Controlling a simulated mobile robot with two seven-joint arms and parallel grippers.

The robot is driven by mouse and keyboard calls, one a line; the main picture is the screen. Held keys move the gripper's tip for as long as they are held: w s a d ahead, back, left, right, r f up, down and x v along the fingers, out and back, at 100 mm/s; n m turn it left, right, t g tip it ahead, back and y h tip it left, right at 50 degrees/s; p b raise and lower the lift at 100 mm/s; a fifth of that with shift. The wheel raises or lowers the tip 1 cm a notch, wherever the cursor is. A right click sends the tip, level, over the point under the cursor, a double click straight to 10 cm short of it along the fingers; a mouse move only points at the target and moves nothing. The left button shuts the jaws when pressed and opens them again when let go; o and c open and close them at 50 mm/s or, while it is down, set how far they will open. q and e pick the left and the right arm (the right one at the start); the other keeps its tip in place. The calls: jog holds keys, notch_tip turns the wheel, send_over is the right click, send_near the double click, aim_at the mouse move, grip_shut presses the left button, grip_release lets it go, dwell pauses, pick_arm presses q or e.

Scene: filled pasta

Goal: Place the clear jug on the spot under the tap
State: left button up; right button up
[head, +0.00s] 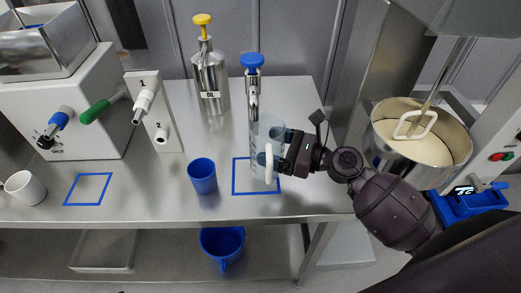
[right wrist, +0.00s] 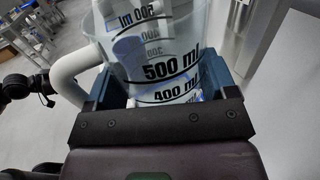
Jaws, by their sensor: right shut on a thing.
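The clear jug (head: 259,137) has a white handle and printed measuring marks. It is upright over the blue square outline (head: 234,177) on the steel counter, below the tap with the blue knob (head: 254,63). I cannot tell whether its base touches the counter. My right gripper (head: 280,162) comes in from the right and is shut on the jug. In the right wrist view the jug (right wrist: 165,52) sits between the blue finger pads, with its 500 ml and 400 ml marks showing. My left gripper is out of view.
A blue cup (head: 202,177) stands left of the square. A steel oil bottle (head: 209,78) with a yellow top stands behind. A second blue outline (head: 88,189) and a white mug (head: 24,187) are at left. A mixer bowl (head: 421,130) is at right.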

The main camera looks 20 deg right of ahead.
aim_at(260, 143)
jog(key=x, duration=0.3)
jog(key=shift+f+b, duration=0.5)
jog(key=shift+f, duration=1.35)
jog(key=shift+r, duration=0.1)
jog(key=shift+f, duration=0.2)
jog(key=o, duration=1.1)
jog(key=shift+o, duration=0.2)
jog(key=shift+r, duration=0.1)
